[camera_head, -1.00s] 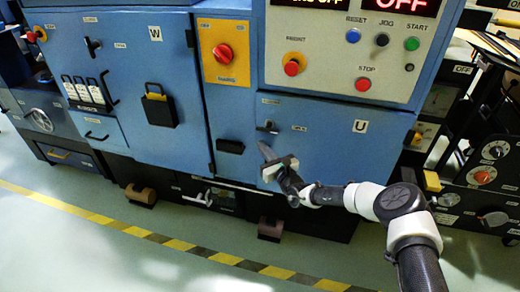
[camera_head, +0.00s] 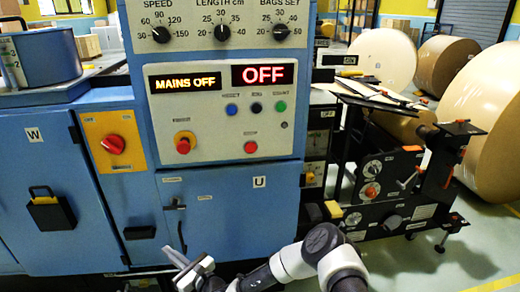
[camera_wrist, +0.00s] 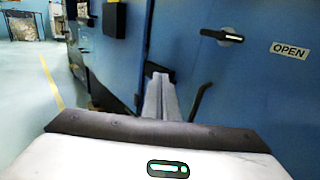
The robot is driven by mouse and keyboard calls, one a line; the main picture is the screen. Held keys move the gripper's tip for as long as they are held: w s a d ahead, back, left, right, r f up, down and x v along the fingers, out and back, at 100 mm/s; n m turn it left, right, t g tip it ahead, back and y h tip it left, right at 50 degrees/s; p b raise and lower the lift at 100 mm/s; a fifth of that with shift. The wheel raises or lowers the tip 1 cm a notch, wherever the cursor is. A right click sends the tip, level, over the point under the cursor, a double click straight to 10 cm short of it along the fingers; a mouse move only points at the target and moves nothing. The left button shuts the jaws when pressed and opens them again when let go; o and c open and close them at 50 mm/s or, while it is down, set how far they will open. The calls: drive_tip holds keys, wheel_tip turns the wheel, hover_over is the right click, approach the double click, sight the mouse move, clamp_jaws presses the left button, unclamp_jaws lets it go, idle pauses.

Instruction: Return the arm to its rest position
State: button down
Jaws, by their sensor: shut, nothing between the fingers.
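My gripper (camera_head: 186,262) is at the bottom of the head view, in front of the lower part of the blue door marked U (camera_head: 232,205). Its fingers are together and nothing is between them. My white and dark arm reaches in from the lower right. In the wrist view the closed fingers (camera_wrist: 159,97) point along the blue machine front. A dark latch handle (camera_wrist: 222,36) and an OPEN label (camera_wrist: 289,50) are on the panel to their right. I cannot tell how far the fingertips are from the panel.
The control panel (camera_head: 222,110) reads MAINS OFF and OFF. A red rotary switch (camera_head: 113,144) is on a yellow plate at left. A black unit with dials (camera_head: 385,185) stands at right, with large kraft rolls (camera_head: 383,57) behind. Pale floor lies at lower right.

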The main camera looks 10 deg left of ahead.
drive_tip(key=s+d+r+n+g+y, duration=0.1)
drive_tip(key=s+r+n+g+y, duration=0.25)
drive_tip(key=r+n+g, duration=0.7)
drive_tip(key=s+d+r+n+g+h, duration=0.1)
drive_tip(key=s+d+r+n+h, duration=0.1)
drive_tip(key=s+d+r+n, duration=0.3)
drive_tip(key=d+r+n+h, duration=0.2)
drive_tip(key=r+n+h, duration=0.1)
drive_tip(key=r, duration=0.4)
drive_tip(key=s+d+r+n+t+h, duration=0.25)
drive_tip(key=s+d+r+h, duration=0.25)
drive_tip(key=d, duration=1)
drive_tip(key=s+d+r+n+t+h, duration=0.1)
drive_tip(key=s+d+r+t+h, duration=0.3)
drive_tip(key=d, duration=1.1)
drive_tip(key=s+d+r+n+t+h, duration=0.15)
drive_tip(key=s+d+r+h, duration=0.4)
drive_tip(key=d, duration=0.95)
wheel_tip(320, 180, up, 19)
drive_tip(key=p, duration=1.9)
drive_tip(key=shift+w+t, duration=0.35)
drive_tip(key=shift+w, duration=0.1)
